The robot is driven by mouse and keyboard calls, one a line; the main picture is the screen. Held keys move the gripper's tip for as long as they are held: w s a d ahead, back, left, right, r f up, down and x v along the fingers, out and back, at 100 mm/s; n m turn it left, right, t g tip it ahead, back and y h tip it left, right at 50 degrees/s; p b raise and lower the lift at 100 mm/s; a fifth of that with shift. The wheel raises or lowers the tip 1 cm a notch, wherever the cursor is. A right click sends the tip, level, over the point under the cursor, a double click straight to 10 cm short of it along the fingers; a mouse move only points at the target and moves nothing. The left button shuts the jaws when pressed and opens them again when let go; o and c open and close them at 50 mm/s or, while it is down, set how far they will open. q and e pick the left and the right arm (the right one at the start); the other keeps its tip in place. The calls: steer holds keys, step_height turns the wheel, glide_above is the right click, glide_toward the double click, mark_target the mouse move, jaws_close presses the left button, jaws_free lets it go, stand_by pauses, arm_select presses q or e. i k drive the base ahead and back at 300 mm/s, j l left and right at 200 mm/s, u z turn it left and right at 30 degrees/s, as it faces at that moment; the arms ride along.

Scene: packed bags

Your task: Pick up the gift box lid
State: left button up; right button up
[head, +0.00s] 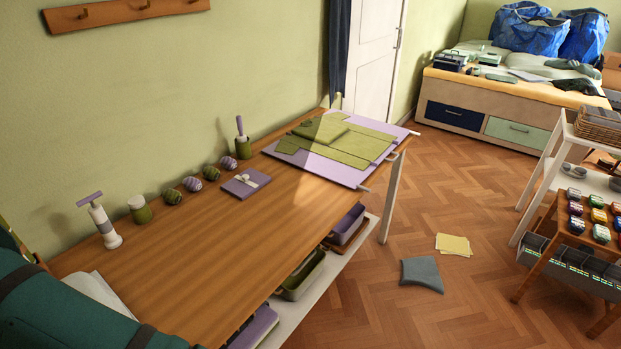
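A flat purple square piece with a pale ribbon bow on top, which looks like the gift box lid (246,183), lies on the wooden table (215,250). It sits near the wall side, in front of a row of small patterned balls. I cannot tell whether a box is under it. Neither of my grippers is in view.
A pump-like bottle (103,225), a green jar (139,209), patterned balls (194,184) and a brush holder (242,147) line the wall side. A lilac board with green cloth (335,143) covers the far end. A teal bag (65,310) fills the near left corner. The table's middle is clear.

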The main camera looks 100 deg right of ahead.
mark_target(243, 185)
steer(key=z, duration=2.75)
steer(key=u, duration=3.8)
steer(key=k+l+z, duration=0.2)
steer(key=k+l, duration=0.2)
steer(key=k, duration=0.25)
steer(key=k+l+z, duration=0.15)
steer(key=k+l, duration=0.3)
steer(key=k, duration=0.2)
